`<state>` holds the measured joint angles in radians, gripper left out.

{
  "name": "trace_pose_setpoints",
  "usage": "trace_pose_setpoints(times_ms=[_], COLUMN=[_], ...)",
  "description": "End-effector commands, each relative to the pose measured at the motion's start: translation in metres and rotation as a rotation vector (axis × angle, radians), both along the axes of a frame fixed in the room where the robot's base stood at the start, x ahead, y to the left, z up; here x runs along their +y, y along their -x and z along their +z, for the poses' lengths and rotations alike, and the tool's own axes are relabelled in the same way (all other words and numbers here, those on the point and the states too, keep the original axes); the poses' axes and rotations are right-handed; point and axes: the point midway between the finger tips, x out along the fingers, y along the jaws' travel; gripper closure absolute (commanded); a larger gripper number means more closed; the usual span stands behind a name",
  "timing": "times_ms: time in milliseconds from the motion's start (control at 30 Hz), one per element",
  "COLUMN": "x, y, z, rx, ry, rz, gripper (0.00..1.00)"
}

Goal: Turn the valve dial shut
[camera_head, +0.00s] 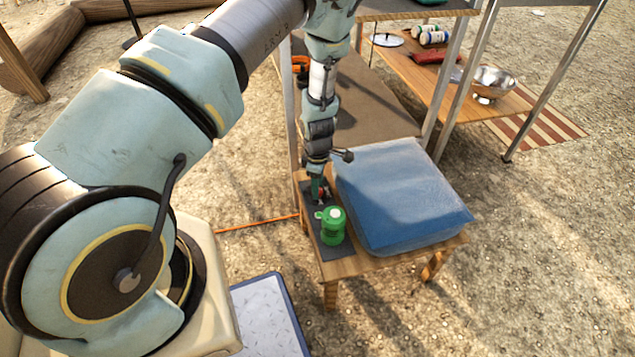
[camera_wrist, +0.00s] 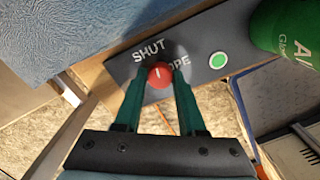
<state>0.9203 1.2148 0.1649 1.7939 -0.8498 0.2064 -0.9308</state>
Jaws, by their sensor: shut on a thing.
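The valve dial (camera_wrist: 160,76) is a small red knob with a white pointer line on a dark grey panel (camera_wrist: 128,70). White lettering around it reads SHUT and part of OPEN; the rest is hidden by a finger. The line points up in the wrist view, roughly toward the right end of SHUT. My gripper (camera_wrist: 160,84) has its two green fingers closed on either side of the dial. In the head view my gripper (camera_head: 318,193) reaches down to the panel (camera_head: 334,254), mostly covering the dial there.
A green bottle (camera_head: 332,228) stands on the panel close to my gripper, also in the wrist view (camera_wrist: 290,35). A green round spot (camera_wrist: 217,60) lies between dial and bottle. A blue cushion (camera_head: 400,195) fills most of the wooden stool (camera_head: 395,252). Shelves stand behind.

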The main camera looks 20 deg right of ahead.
Motion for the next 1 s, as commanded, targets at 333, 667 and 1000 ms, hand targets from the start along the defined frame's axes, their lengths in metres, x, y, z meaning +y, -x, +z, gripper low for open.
trace_pose_setpoints(times_ms=[333,667,1000], x=[-0.0001,-0.0003,-0.0002], y=[0.0005,0.0002,0.0002], z=[0.0007,0.0001,0.0001], rx=[0.001,0.001,0.0], ry=[0.0,0.001,0.0], rz=[0.126,0.145,0.144], gripper=[1.0,1.0,0.44])
